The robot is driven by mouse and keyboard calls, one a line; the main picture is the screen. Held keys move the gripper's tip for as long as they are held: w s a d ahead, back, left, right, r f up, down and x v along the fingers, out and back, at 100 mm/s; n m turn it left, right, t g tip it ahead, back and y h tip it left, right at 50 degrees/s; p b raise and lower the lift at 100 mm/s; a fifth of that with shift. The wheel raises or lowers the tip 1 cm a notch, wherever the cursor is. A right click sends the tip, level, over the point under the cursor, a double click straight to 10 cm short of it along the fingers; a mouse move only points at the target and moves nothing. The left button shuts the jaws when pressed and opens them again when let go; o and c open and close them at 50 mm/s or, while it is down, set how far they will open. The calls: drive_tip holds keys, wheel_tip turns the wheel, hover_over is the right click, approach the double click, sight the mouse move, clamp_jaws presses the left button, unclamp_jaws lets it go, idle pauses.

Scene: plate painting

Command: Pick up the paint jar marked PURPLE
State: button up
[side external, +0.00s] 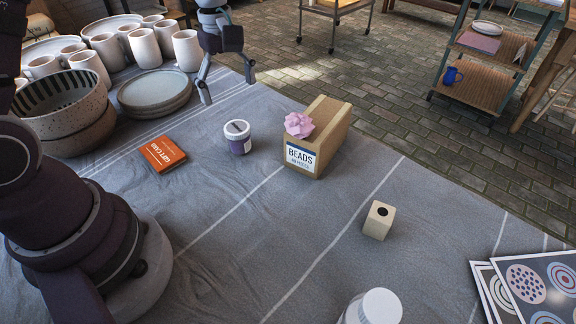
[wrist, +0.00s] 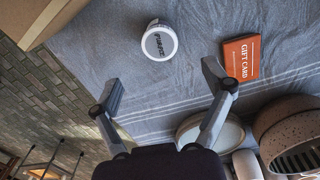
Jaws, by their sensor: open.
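The paint jar (side external: 237,137) is a small white jar with a purple band and a grey lid, upright on the grey cloth. In the wrist view the jar (wrist: 159,43) shows from above, with dark lettering on its lid that looks like PURPLE. My gripper (side external: 229,88) is open and empty, raised above the cloth behind the jar and a little to its left in the side view. In the wrist view my gripper (wrist: 163,82) has its two fingers spread wide, with the jar beyond the tips and apart from them.
An orange gift card box (side external: 163,154) lies left of the jar. Stacked plates (side external: 154,92), bowls (side external: 62,108) and several mugs crowd the left. Cloth before the jar is clear.

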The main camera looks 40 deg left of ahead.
sight(237, 128)
drive_tip(key=shift+n, duration=0.8)
drive_tip(key=f, duration=1.2)
drive_tip(key=shift+w+a+f, duration=0.2)
drive_tip(key=shift+w+a, duration=0.1)
drive_tip(key=c, duration=1.3)
